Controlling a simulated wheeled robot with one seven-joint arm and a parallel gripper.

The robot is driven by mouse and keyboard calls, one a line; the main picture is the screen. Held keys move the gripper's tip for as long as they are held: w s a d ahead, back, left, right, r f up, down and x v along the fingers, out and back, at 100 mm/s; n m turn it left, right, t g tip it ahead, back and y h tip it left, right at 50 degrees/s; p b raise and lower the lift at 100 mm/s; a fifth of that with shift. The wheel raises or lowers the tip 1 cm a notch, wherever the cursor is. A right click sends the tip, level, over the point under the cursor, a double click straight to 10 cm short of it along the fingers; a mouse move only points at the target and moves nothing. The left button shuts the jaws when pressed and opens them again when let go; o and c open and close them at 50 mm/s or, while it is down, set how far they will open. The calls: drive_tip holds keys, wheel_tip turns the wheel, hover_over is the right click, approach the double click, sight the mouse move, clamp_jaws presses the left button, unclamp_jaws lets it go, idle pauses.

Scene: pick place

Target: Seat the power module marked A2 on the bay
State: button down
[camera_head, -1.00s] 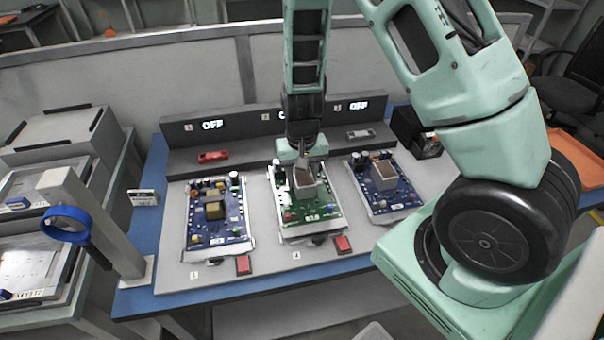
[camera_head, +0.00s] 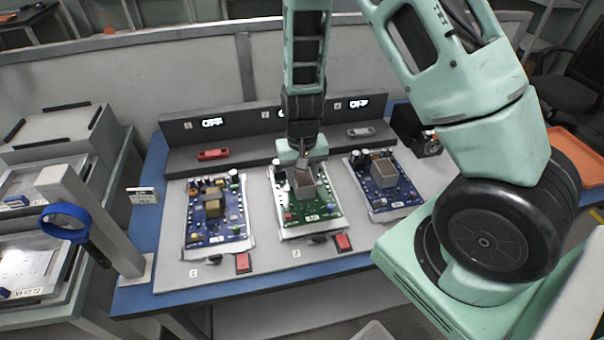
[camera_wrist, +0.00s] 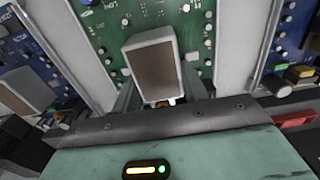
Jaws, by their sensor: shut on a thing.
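My gripper (camera_head: 307,166) is over the green board (camera_head: 312,213) in the middle of the table. It is shut on a grey module with a brown top (camera_head: 305,184). In the wrist view the module (camera_wrist: 153,68) sits between the fingers, above the green board (camera_wrist: 116,45). The head view shows it low over the board's upper middle; whether it touches the board cannot be told. No A2 mark is readable on it. The lower fingers are largely hidden behind the module and the wrist housing.
A blue board (camera_head: 217,215) with a yellow part lies to the left. Another blue board (camera_head: 383,192) with a similar grey module (camera_head: 383,173) lies to the right. Displays behind read OFF. Red buttons (camera_head: 343,242) stand along the front. A blue ring magnifier (camera_head: 66,223) is at left.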

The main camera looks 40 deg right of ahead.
drive_tip(key=shift+f+b, duration=0.35)
drive_tip(key=shift+f, duration=0.15)
idle(0.5)
idle(0.3)
drive_tip(key=c, duration=0.7)
unclamp_jaws()
drive_tip(key=c, duration=0.3)
drive_tip(key=shift+c, duration=0.2)
drive_tip(key=shift+r+p, duration=3.2)
drive_tip(key=shift+r, duration=0.35)
